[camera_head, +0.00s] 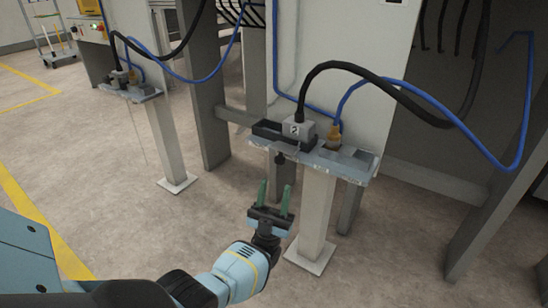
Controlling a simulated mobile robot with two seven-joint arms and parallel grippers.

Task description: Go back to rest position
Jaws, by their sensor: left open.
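My left gripper (274,196) is in the lower middle of the head view, at the end of my light blue and black arm. Its two green fingers point up and stand apart, with nothing between them. It is just in front of a small metal shelf (362,168) on a grey post, and appears apart from it. My right gripper is not in view.
The shelf carries a grey connector block (298,128) with a black cable and a brass-coloured fitting (335,135) with a blue hose. A similar shelf (143,95) stands further left. Open concrete floor (110,190) lies left, with yellow lines. A cart (50,35) stands far left.

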